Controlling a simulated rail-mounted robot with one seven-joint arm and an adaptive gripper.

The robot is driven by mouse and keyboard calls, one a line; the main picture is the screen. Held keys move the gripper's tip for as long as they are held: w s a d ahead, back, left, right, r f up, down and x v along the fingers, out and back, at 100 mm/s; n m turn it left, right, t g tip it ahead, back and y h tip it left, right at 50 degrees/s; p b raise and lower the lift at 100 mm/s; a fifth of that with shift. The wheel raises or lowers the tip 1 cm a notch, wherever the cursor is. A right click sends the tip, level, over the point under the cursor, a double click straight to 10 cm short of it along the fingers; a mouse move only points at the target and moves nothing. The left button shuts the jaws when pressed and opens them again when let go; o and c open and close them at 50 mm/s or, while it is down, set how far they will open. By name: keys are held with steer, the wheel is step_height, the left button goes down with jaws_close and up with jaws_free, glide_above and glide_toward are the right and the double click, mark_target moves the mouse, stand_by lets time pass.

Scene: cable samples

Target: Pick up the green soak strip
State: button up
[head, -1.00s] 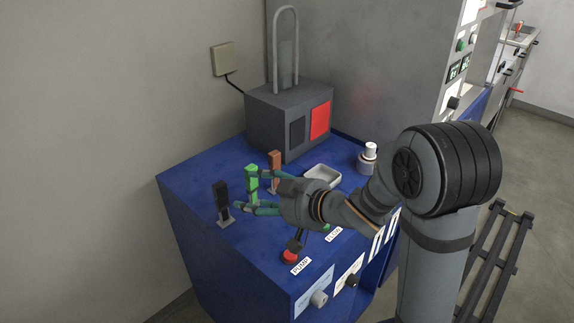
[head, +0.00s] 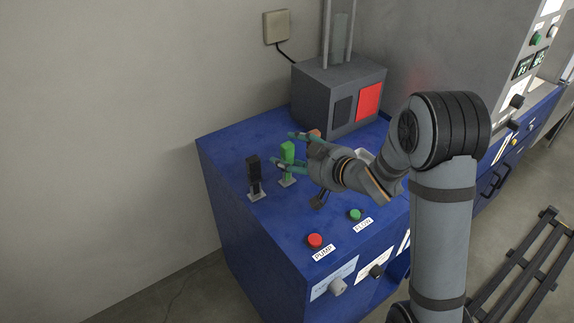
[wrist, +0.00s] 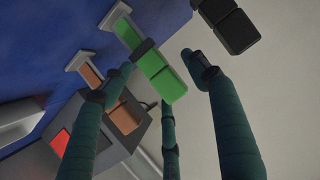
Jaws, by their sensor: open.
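The green soak strip (head: 287,153) stands upright in a small holder on the blue bench top, between a black strip (head: 253,170) and an orange-brown strip (head: 314,133). My gripper (head: 282,148) is open, its dark teal fingers reaching in from the right around the green strip's upper part in the head view. In the wrist view the green strip (wrist: 160,75) shows between the spread fingertips of my gripper (wrist: 160,75), with gaps on both sides. No firm hold on it shows. My gripper and wrist hide most of the orange-brown strip in the head view.
A grey box (head: 338,97) with a red panel stands behind the strips. A red button (head: 315,240) and a green button (head: 355,214) sit near the bench's front edge. A pale tray (head: 364,155) is mostly hidden behind my arm.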

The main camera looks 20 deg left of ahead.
steer(key=shift+w+a+f, duration=0.3)
steer(key=shift+w+a, duration=0.1)
steer(key=shift+a, duration=0.1)
steer(key=shift+c, duration=0.3)
steer(key=c, duration=1.3)
